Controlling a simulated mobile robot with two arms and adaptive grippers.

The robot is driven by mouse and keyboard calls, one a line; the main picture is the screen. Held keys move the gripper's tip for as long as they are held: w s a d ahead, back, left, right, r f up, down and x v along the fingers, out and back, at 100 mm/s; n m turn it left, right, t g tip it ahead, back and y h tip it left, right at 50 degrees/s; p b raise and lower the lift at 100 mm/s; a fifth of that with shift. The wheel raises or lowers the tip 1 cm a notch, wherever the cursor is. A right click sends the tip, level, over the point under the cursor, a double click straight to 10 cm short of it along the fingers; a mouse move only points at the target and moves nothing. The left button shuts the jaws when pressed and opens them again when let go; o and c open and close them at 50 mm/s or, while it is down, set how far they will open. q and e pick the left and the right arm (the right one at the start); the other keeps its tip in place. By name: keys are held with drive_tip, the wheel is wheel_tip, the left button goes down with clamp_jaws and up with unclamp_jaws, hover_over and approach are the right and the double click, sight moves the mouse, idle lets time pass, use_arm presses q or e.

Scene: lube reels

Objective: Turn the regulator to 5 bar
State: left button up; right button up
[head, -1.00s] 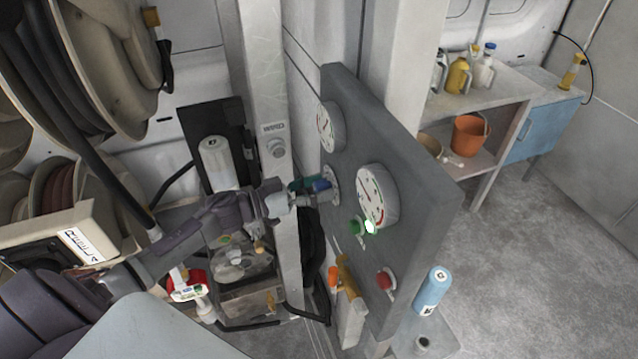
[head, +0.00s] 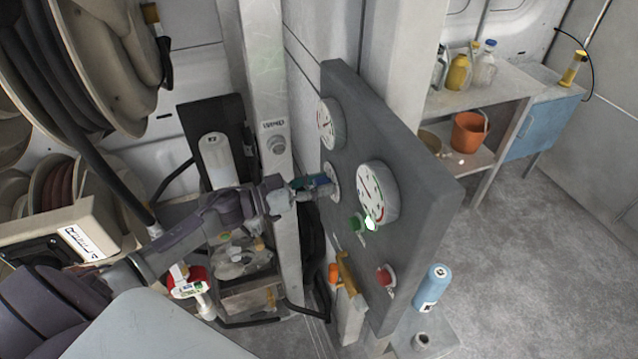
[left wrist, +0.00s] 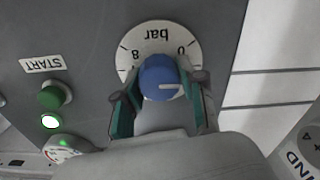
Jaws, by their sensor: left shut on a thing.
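The regulator is a blue knob (left wrist: 163,77) with a white pointer line on a round white dial plate (left wrist: 158,37) marked "bar". In the left wrist view the 0 and 8 marks show upside down, and the pointer line points right. My left gripper (left wrist: 160,92) is shut on the knob, one teal-lined finger on each side. In the head view my left gripper (head: 313,187) reaches the grey panel (head: 420,180) from the left. A large gauge (head: 372,192) and a smaller gauge (head: 327,124) sit on the panel; their readings are too small to tell. My right gripper is not seen.
A green button (head: 356,222) with a lit green lamp (head: 371,223) and a red button (head: 385,276) are on the panel. A blue can (head: 431,288) stands by its lower right. A grey post (head: 262,100) and hose reels (head: 105,65) are to the left. Floor at right is clear.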

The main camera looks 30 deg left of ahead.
use_arm(q)
drive_tip(key=m, duration=0.4)
drive_tip(key=shift+m, duration=0.3)
drive_tip(key=m+b, duration=0.2)
drive_tip(key=m, duration=0.3)
drive_tip(key=shift+d+f, duration=0.1)
drive_tip(key=shift+f, duration=0.05)
drive_tip(key=m+b, duration=0.2)
drive_tip(key=m, duration=0.4)
drive_tip(key=shift+s+f+b, duration=0.1)
drive_tip(key=shift+b, duration=0.3)
drive_tip(key=m+b, duration=0.2)
drive_tip(key=m, duration=0.1)
drive_tip(key=shift+m+b, duration=0.55)
drive_tip(key=shift+m, duration=0.55)
drive_tip(key=o, duration=1.1)
drive_tip(key=shift+o, duration=0.2)
drive_tip(key=shift+s, duration=0.1)
